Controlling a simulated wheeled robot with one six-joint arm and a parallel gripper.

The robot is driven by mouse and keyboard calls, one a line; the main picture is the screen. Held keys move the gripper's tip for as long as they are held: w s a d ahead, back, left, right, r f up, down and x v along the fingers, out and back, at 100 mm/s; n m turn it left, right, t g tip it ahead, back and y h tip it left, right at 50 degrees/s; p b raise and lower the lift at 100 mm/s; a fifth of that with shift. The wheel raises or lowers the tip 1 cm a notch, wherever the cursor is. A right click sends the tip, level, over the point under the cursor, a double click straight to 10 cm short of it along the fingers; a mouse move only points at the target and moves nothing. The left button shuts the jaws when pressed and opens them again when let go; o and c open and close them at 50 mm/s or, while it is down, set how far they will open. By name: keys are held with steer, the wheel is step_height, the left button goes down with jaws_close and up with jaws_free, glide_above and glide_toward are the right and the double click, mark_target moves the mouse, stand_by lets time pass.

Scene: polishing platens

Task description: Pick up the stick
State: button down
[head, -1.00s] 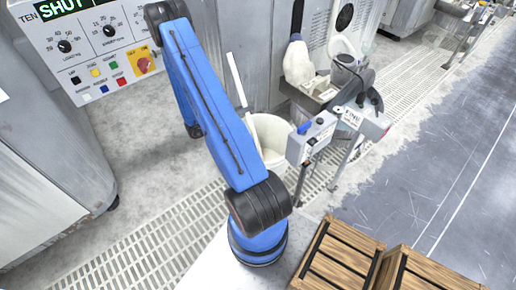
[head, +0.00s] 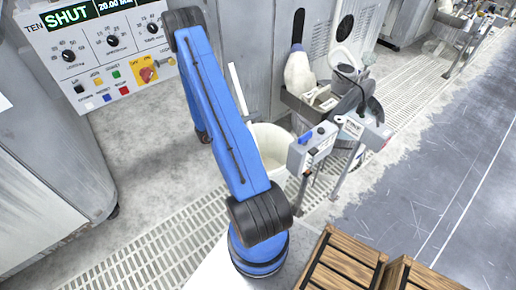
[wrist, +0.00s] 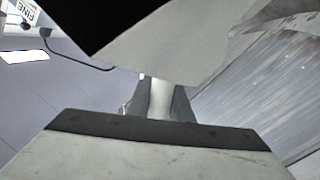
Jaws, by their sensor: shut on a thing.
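My gripper (wrist: 160,108) is shut on a pale round shaft, the stick (wrist: 160,96), which shows between its two grey fingers in the wrist view. A wide pale shape lies just beyond the fingers, and I cannot tell whether it belongs to the stick. In the head view a thin white stick (head: 238,88) stands tilted behind my blue arm, above a white bucket (head: 270,142). Its lower end is hidden. My gripper is hidden in the head view, so I cannot tell whether this is the held stick.
A control panel (head: 100,45) reading SHUT is at the upper left. A grey control box (head: 312,148) on a stand is right of the bucket. Wooden crates (head: 340,262) are at the lower right. Pale grating (head: 165,240) crosses the floor; the blue-grey floor (head: 440,170) at right is clear.

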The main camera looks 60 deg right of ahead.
step_height(320, 180, up, 18)
stand_by(0.7)
stand_by(0.5)
